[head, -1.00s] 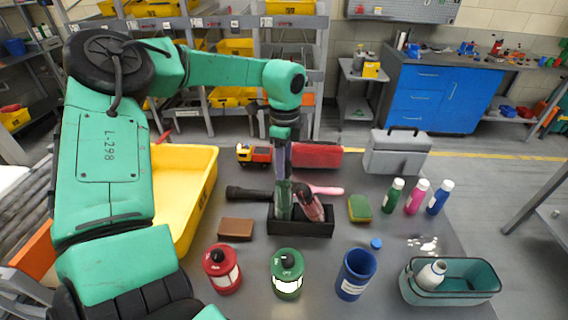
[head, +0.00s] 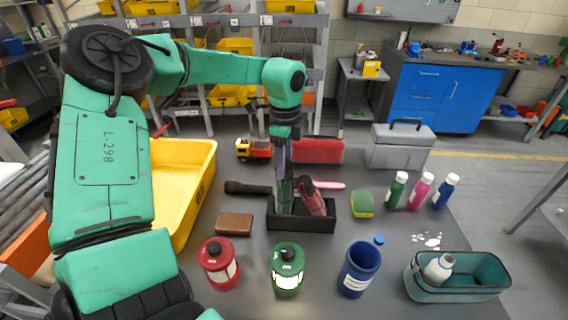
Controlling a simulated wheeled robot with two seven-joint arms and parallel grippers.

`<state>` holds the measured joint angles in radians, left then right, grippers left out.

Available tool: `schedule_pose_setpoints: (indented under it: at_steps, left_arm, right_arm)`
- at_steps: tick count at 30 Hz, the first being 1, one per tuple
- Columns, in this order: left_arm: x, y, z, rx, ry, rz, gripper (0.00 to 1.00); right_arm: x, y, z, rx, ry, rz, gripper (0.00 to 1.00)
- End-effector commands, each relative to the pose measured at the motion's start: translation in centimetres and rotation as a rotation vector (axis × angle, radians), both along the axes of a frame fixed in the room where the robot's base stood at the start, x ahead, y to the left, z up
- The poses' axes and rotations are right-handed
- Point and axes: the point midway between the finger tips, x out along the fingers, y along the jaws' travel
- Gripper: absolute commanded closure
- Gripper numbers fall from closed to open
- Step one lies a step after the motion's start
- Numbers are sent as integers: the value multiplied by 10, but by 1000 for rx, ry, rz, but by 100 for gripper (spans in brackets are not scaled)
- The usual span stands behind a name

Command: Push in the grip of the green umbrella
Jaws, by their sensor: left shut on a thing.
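The green umbrella (head: 284,197) stands upright in a small black box (head: 290,224) near the middle of the table. A dark red umbrella (head: 313,201) leans beside it in the same box. My left gripper (head: 283,172) points straight down above the box and is shut on the green umbrella's upper end. Its fingers and wrist hide most of the grip, so I cannot tell how far in the grip is. My right gripper is not in view.
A brown block (head: 234,224) and a sponge (head: 362,203) flank the box. A yellow bin (head: 178,180) is at left, a teal tub (head: 455,290) at right.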

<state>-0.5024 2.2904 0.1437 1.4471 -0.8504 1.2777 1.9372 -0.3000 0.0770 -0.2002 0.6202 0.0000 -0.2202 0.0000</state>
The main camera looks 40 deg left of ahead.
Motion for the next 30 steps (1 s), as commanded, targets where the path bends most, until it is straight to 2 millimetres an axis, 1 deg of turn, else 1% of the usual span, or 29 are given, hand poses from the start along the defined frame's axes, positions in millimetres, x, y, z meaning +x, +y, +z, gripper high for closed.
schedule_pose_setpoints:
  at_steps: [1,2,3,12,14,16,17,20,25,27,30]
  left_arm:
    - [-4,0,-5,-2,15,0,41]
    - [-4,0,-5,-2,15,0,29]
    - [-3,0,-5,-2,14,0,21]
    - [-2,0,-2,-1,7,0,21]
    - [-1,0,1,0,5,0,21]
    - [-1,0,8,1,6,1,21]
    - [0,0,13,1,4,1,21]
    - [1,1,35,2,2,1,21]
    - [2,1,83,2,4,2,21]
    - [3,2,103,2,5,3,21]
    - [3,2,126,1,8,2,21]
  right_arm:
    - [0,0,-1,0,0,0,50]
    - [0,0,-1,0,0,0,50]
    - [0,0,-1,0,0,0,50]
    - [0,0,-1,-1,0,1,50]
    - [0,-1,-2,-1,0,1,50]
    - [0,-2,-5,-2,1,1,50]
    - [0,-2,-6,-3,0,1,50]
    - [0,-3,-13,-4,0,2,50]
    - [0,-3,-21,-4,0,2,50]
    - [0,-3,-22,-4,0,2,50]
    - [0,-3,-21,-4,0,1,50]
